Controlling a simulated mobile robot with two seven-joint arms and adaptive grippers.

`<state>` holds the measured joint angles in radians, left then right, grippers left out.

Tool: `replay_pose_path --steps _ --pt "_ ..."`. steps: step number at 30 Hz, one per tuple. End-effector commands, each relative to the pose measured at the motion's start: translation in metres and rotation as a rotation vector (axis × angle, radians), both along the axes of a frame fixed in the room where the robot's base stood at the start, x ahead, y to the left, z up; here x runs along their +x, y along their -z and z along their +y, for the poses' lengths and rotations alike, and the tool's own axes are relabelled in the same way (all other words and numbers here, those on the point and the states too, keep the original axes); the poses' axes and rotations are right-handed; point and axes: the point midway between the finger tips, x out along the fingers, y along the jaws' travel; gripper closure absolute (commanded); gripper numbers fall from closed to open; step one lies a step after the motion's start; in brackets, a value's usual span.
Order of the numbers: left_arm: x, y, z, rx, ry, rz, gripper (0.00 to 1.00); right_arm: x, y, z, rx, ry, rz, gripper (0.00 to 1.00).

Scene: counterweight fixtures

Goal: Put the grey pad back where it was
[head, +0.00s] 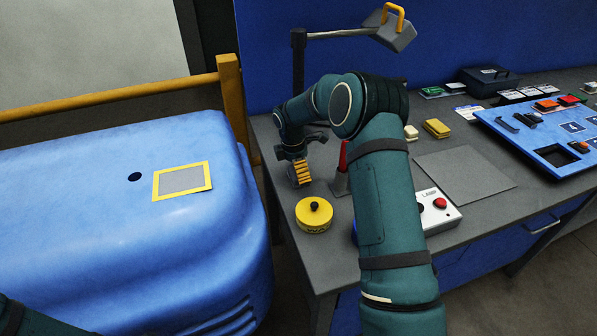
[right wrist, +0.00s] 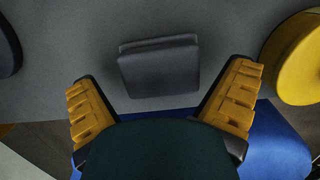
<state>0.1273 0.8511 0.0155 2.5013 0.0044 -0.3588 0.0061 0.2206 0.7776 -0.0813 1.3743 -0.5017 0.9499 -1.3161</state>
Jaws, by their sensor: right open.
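A dark grey pad (right wrist: 158,68), block-shaped, lies on the grey bench top in the right wrist view. My right gripper (right wrist: 161,82) is open, with one yellow ribbed finger on each side of the pad and a gap on both sides. In the head view the right gripper (head: 301,172) points down at the bench's left end; I cannot make out the pad there. A yellow frame around a flat grey rectangle (head: 182,181) is on the blue housing (head: 90,220) at left. My left gripper is out of view.
A yellow round weight with a black knob (head: 314,215) stands close in front of the right gripper. A lamp box (head: 440,210), flat grey mat (head: 465,175) and blue panel (head: 550,130) lie farther right.

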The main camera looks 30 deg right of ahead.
Motion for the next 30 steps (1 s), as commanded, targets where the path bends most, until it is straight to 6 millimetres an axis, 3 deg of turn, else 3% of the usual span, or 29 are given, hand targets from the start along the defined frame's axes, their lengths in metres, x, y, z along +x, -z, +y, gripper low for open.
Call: replay_pose_path --steps 9,15,21,30 --pt "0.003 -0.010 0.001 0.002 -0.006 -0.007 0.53 0.003 -0.067 0.008 0.000 -0.001 -0.005 0.00" --pt "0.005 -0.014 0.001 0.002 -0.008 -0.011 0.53 0.003 -0.097 0.012 0.000 0.000 -0.003 0.00" --pt "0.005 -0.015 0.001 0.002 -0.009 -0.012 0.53 0.003 -0.109 0.013 0.000 0.000 -0.001 0.00" --pt "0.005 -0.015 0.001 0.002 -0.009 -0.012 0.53 0.003 -0.109 0.013 0.000 0.000 -0.001 0.00"
